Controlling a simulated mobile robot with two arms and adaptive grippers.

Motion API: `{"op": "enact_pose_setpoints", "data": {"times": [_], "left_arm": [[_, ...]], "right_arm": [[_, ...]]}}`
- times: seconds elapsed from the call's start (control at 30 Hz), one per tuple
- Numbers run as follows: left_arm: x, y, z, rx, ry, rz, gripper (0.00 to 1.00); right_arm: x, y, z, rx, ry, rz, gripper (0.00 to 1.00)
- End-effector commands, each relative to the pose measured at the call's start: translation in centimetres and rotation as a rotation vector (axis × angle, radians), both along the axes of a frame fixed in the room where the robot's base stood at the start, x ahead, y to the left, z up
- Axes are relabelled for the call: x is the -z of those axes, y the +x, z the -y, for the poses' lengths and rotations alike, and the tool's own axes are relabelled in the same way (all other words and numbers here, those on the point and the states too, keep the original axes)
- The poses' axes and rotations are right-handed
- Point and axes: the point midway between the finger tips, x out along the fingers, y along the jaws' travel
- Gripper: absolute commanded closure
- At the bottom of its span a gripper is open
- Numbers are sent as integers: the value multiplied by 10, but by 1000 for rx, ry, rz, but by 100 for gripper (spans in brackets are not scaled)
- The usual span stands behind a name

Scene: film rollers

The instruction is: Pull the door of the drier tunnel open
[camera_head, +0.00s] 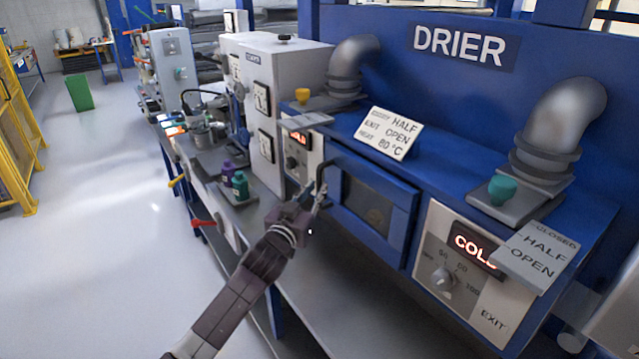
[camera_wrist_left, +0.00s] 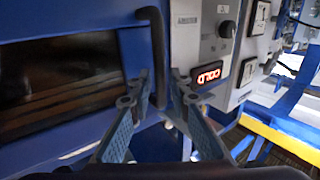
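The drier's blue door (camera_head: 405,215) with a dark window is in the middle of the head view. It looks shut or nearly so. Its dark bar handle (camera_wrist_left: 155,45) is upright near the door's edge in the left wrist view. My left gripper (camera_head: 320,190) is at the handle side of the door. In the left wrist view its two fingers (camera_wrist_left: 160,76) are apart, one on each side of the handle, with small gaps showing. Contact with the handle is hard to tell. The right gripper is not in view.
Control panels reading COLD flank the door, on the left (camera_head: 299,160) and right (camera_head: 465,265). A sign card (camera_head: 388,133) stands on the ledge above. Purple and green bottles (camera_head: 240,186) stand on the bench at left. The floor (camera_head: 110,200) at left is clear.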

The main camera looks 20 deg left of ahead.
Motion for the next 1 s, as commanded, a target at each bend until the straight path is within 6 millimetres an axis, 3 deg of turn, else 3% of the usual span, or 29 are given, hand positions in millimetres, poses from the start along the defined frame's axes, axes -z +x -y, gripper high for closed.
{"op": "enact_pose_setpoints", "data": {"times": [0.3, 0.63, 0.8, 1.0], "left_arm": [[0, 29, 3, 0, 0, -1, 82], [0, 32, 3, 1, 0, -1, 82], [0, 32, 3, 0, 0, -1, 99], [1, 32, 3, 0, 0, -1, 100]], "right_arm": [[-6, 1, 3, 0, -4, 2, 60], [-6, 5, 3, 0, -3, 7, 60], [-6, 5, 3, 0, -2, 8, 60], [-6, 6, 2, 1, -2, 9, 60]]}}
